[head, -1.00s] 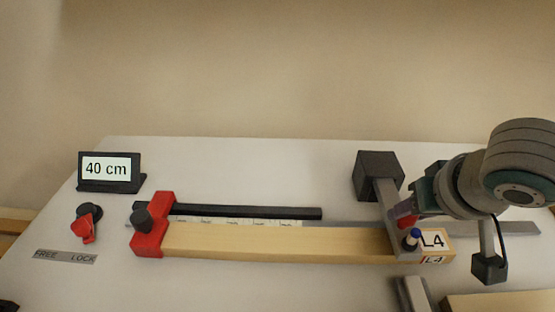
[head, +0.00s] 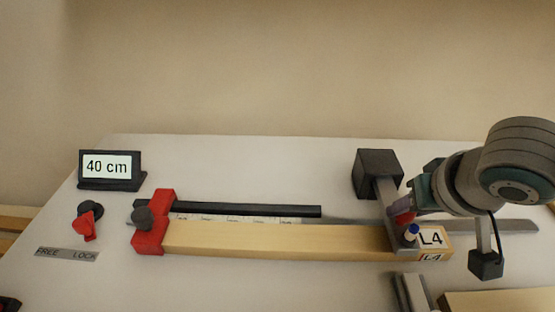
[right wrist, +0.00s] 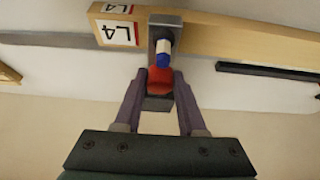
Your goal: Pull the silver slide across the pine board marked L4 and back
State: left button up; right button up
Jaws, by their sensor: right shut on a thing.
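The pine board (head: 285,241) lies lengthwise, with L4 labels (head: 431,238) at its right end. The silver slide (head: 387,198) crosses the board just left of the labels, with a dark block (head: 379,173) at its far end. A marker with a blue cap (head: 411,233) stands upright in the slide at the board. My right gripper (right wrist: 158,88) is shut on the slide's red grip (right wrist: 159,78), behind the board. The grip is partly hidden by the fingers in the head view. My left gripper is not in view.
A red stop with a dark knob (head: 152,222) holds the board's left end. A black bar and a paper scale (head: 235,218) run behind it. A red FREE/LOCK lever (head: 85,226) and a 40 cm sign (head: 110,168) stand left. Another pine board (head: 500,301) lies front right.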

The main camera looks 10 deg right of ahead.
jog(key=shift+w+d+f+b, duration=0.1)
jog(key=shift+w+d+b, duration=0.15)
jog(key=shift+w+b, duration=0.55)
jog(key=shift+w+d+f+b, duration=0.1)
jog(key=shift+w+d+b, duration=0.25)
jog(key=shift+w, duration=0.85)
jog(key=shift+w+d+b, duration=0.15)
jog(key=shift+w+b, duration=0.4)
jog(key=shift+w, duration=0.15)
jog(key=shift+w+d+b, duration=0.1)
jog(key=shift+w+b, duration=0.45)
jog(key=shift+w, duration=0.1)
jog(key=shift+r, duration=0.1)
jog(key=o, duration=1.1)
jog(key=shift+r, duration=0.1)
notch_tip(320, 180, up, 9)
jog(key=p, duration=1)
